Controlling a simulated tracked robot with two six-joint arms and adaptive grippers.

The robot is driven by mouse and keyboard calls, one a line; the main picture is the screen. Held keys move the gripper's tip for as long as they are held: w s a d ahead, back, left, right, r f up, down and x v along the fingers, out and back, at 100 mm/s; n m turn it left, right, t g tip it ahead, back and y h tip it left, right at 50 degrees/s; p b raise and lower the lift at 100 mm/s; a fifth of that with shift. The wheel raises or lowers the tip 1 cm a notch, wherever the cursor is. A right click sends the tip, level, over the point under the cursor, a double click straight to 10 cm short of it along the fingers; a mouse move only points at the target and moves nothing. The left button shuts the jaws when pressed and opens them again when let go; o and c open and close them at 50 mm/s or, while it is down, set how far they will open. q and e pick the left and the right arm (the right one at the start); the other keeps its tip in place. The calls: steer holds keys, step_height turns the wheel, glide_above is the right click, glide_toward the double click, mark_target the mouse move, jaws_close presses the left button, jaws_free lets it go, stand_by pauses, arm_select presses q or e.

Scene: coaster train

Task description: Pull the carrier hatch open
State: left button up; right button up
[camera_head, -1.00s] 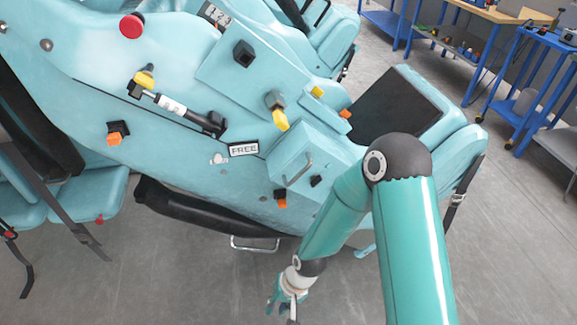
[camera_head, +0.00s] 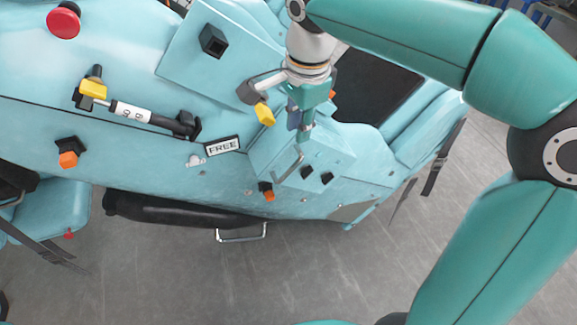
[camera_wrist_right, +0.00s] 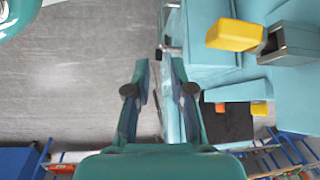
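The carrier hatch (camera_head: 325,152) is a light blue box-like panel with a slim metal bar handle (camera_head: 288,166), on the light blue train body in the head view. The hatch looks shut. My right gripper (camera_head: 301,136) points down just above the handle, partly covering the hatch; I cannot tell whether it touches. In the right wrist view, its two fingers (camera_wrist_right: 159,75) stand apart with an empty gap between them. A thin metal bar (camera_wrist_right: 171,45) lies close to the right finger, perhaps the handle. My left gripper does not show.
A yellow-tipped lever (camera_head: 264,115) sits beside my right gripper. A sign reading FREE (camera_head: 222,145) is left of the hatch. A red button (camera_head: 63,21), a strut (camera_head: 145,114) and an orange-tipped knob (camera_head: 67,157) are farther left. Bare floor (camera_head: 200,280) lies in front.

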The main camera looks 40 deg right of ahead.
mark_target(291, 166)
steer(key=f, duration=0.5)
steer(key=w+f, duration=0.1)
steer(key=f, duration=0.4)
steer(key=w+f, duration=0.1)
steer(key=f, duration=0.3)
steer(key=shift+f+b, duration=0.3)
steer(key=shift+f, duration=0.1)
steer(key=shift+w, duration=0.1)
jaws_close()
